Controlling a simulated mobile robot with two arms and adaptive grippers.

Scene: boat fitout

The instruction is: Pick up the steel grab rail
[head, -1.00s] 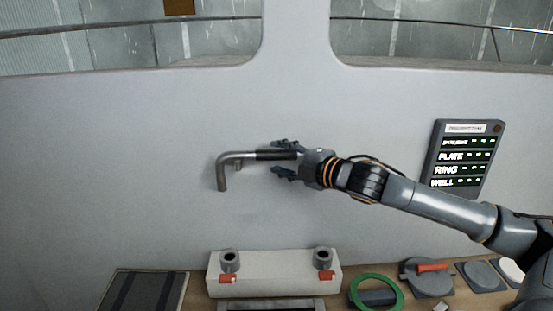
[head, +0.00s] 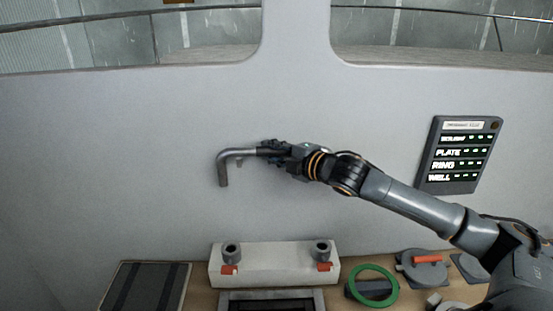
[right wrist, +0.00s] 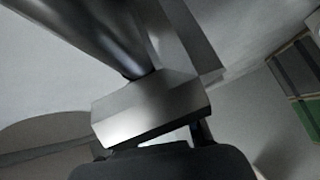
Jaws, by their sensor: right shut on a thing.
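The steel grab rail (head: 236,155) is a grey bar with a bent-down end, in front of the pale wall in the head view. Its bent end points down at the left; its right part is hidden by my right gripper. My right gripper (head: 272,150) is shut on the rail's dark middle part. In the right wrist view the rail (right wrist: 90,32) shows as a blurred dark grey bar at the upper left, close to the camera. My left gripper is not in view.
Below, a white block (head: 277,262) with two grey sockets stands on the wooden bench. A dark mat (head: 145,288) lies left. A green ring (head: 374,287) and a grey disc with red handle (head: 421,263) lie right. A sign panel (head: 459,154) hangs on the wall.

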